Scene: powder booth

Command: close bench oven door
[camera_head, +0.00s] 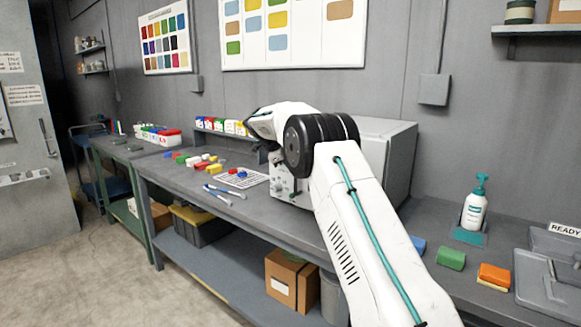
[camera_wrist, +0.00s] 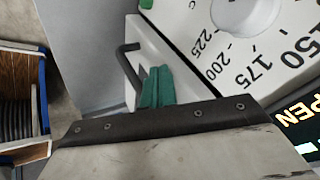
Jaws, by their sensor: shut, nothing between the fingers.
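The bench oven (camera_head: 392,150) is a grey box on the bench in the head view, partly hidden behind my arm. In the wrist view its pale control panel shows a round dial (camera_wrist: 240,15) with temperature numbers and a dark display (camera_wrist: 300,125) reading "PEN", cut off at the edge. A black bent handle (camera_wrist: 128,68) stands out from a pale panel at upper left. My gripper (camera_wrist: 156,88) has its teal fingertips together, empty, just right of the handle and close to it; touching cannot be told. The door's angle is not clear.
The long bench (camera_head: 175,178) holds coloured blocks and a white card (camera_head: 240,178) left of the oven. A cardboard box (camera_head: 290,280) stands on the lower shelf. Floor at left is clear.

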